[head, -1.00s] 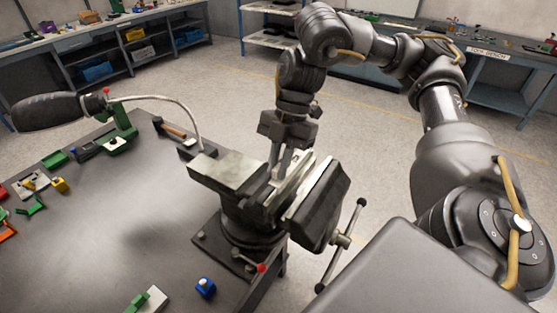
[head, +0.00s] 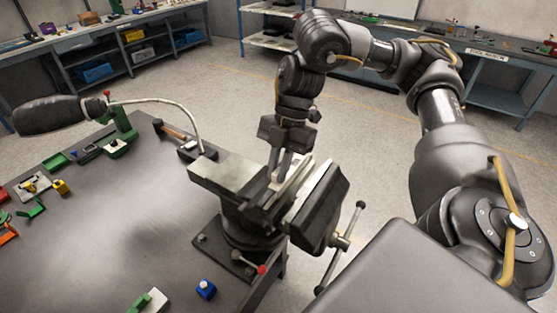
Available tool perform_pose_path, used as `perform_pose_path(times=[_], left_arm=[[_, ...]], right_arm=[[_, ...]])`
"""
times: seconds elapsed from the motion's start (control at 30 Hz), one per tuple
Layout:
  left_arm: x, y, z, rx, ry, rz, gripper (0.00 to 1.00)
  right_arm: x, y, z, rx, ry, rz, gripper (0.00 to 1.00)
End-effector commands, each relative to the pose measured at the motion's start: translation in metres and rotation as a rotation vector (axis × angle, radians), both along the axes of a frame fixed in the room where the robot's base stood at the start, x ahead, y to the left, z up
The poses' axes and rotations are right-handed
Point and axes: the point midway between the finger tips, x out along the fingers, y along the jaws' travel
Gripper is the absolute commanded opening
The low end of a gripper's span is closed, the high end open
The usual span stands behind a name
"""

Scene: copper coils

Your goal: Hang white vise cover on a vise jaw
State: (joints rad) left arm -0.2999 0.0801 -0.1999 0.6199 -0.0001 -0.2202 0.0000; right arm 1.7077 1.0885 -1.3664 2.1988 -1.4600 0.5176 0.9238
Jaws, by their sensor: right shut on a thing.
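The vise (head: 255,205) is bolted at the table's right corner, with its jaws apart. A pale, light-coloured strip, which looks like the white vise cover (head: 292,184), lies in the gap along the jaw on the handle side. My right gripper (head: 281,176) points down into the gap between the jaws and is shut on the cover. The fingertips are partly hidden by the vise, so I cannot tell whether the cover is fully seated on the jaw. My left gripper is not in view.
The grey table (head: 120,220) is mostly clear in the middle. A lamp (head: 60,112), a hammer (head: 172,131) and several small coloured parts sit at its left and back. The vise handle (head: 343,243) sticks out to the right.

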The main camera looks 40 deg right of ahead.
Motion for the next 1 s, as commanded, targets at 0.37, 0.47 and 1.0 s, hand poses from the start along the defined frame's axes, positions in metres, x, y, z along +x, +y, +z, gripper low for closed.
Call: perform_pose_path(times=[0.37, 0.47, 1.0], left_arm=[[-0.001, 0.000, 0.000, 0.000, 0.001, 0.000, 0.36], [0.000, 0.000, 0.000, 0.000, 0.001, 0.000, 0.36], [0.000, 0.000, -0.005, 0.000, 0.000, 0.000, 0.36]], right_arm=[[0.000, 0.000, 0.000, 0.000, -0.001, 0.000, 0.00], [0.000, 0.000, -0.001, 0.000, 0.000, 0.000, 0.00], [0.000, 0.000, -0.013, 0.000, -0.001, 0.000, 0.00]])
